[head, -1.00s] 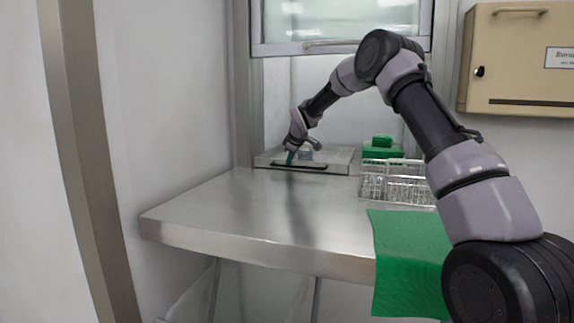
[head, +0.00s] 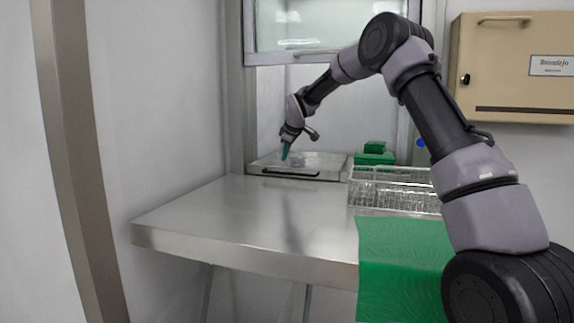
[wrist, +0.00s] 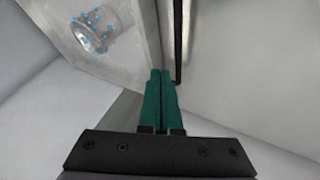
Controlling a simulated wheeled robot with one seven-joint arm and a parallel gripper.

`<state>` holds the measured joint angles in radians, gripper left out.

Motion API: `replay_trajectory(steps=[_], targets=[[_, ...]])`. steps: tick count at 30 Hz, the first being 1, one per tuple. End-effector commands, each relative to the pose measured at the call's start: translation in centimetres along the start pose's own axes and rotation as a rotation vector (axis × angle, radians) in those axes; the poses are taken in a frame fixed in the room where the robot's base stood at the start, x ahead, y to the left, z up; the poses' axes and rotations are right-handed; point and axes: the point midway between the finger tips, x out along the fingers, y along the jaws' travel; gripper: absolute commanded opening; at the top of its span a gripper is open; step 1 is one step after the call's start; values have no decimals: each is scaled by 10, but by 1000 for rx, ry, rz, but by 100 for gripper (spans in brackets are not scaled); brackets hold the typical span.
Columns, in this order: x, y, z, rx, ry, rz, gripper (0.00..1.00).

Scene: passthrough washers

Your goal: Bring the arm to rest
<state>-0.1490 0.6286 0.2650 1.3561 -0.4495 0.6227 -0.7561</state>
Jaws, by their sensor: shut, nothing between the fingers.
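My gripper (head: 285,152) is at the far left of the steel table, just above the front part of a clear-walled tray (head: 330,174). Its green fingers are shut with nothing between them, as the wrist view (wrist: 161,78) also shows. My arm reaches in from the right, bent high at the elbow. A clear round container (wrist: 88,32) with blue dots sits in the tray, beyond and left of the fingers in the wrist view. In the head view it is only faintly visible behind the gripper.
A wire basket (head: 395,205) stands on the table (head: 225,215) right of the tray, with green blocks (head: 374,155) behind it. A green cloth (head: 400,265) hangs over the front edge. A raised glass hatch (head: 330,22) is above. The table's left half is clear.

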Motion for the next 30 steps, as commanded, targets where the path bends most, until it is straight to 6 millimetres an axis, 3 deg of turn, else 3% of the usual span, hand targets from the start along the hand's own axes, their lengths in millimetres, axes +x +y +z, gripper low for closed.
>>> replay_trajectory(steps=[7,11,15,20,24,30], targets=[[-29,-2,-3,20,-5,1,0],[-75,-2,11,105,-20,12,0],[-150,-8,45,272,-46,31,0],[-228,-30,92,489,-68,53,0],[-289,-60,136,689,-75,68,0],[-356,-120,201,988,-65,76,0]])
